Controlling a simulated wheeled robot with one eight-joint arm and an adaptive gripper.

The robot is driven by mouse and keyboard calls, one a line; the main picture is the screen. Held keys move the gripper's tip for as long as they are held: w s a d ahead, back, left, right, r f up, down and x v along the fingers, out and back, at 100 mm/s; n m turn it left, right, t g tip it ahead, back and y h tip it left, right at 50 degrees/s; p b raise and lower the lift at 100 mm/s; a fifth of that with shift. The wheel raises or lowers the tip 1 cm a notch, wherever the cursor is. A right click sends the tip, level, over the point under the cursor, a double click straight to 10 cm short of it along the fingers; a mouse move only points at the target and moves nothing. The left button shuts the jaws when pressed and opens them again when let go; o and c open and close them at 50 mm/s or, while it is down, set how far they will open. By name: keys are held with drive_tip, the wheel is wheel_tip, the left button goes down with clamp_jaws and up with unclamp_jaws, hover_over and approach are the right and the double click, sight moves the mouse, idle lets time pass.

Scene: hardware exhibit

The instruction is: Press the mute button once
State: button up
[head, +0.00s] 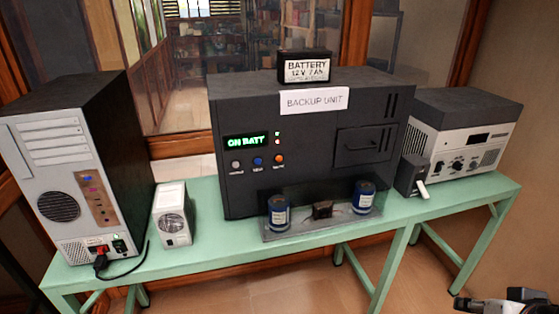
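The black backup unit (313,128) stands in the middle of the green bench, with a lit green display reading "ON BATT". Below the display are three round buttons in a row: a grey button (236,165), a blue button (258,161) and an orange button (279,158). Small labels sit under them, too blurred to tell which one says mute. My gripper (500,302) shows only in part at the bottom right corner, in front of the bench and far from the buttons. Its fingers are not clear enough to tell open from shut.
On the green bench (205,203), two blue cylinders (278,212) (364,196) stand on a grey plate before the unit. A computer tower (75,165) and small white box (172,214) stand left, a grey device (460,140) right. A battery (305,66) sits on top.

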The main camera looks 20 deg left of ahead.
clamp_jaws()
idle(1.1)
